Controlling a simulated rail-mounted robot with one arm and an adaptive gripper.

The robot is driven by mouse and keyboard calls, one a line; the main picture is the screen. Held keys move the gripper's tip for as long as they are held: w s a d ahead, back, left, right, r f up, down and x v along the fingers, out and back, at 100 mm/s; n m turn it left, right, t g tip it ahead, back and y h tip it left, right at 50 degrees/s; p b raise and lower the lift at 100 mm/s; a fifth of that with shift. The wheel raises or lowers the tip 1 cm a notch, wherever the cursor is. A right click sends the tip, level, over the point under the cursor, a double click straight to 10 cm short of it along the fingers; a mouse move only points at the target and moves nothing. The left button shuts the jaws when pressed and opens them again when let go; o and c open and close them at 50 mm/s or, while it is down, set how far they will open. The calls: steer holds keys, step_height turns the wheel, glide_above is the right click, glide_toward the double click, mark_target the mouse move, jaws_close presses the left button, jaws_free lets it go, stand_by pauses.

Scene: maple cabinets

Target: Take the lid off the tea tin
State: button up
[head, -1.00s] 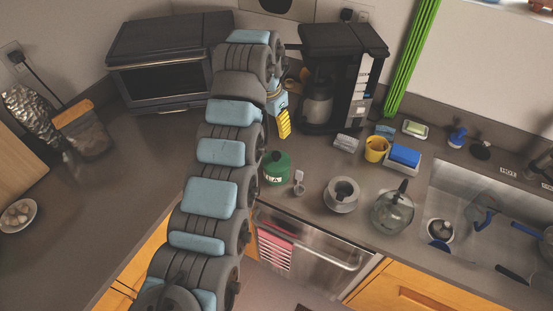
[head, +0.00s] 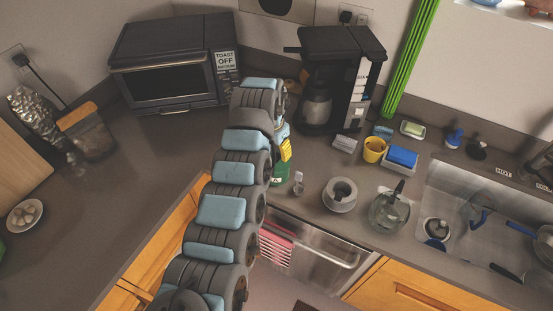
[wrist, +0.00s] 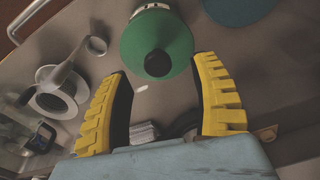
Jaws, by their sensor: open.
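The tea tin (head: 280,174) is green with a pale label and stands on the counter near its front edge. In the head view my arm covers part of it. In the wrist view its round green lid (wrist: 174,45) with a black knob (wrist: 158,63) is seen from above, seated on the tin. My gripper (wrist: 161,68) is open, with a yellow-backed finger on either side below the lid and the knob between the fingertip lines. Nothing is held. In the head view a yellow finger shows just above the tin.
A small grey cup (head: 298,184), a grey ring-shaped holder (head: 340,194) and a glass pot (head: 388,212) stand right of the tin. A coffee maker (head: 345,75) and toaster oven (head: 175,65) stand behind.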

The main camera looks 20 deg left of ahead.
mark_target(276, 156)
steer(key=shift+d+f+p, duration=0.1)
steer(key=shift+f+p, duration=0.45)
steer(key=shift+f, duration=1.3)
jaws_close()
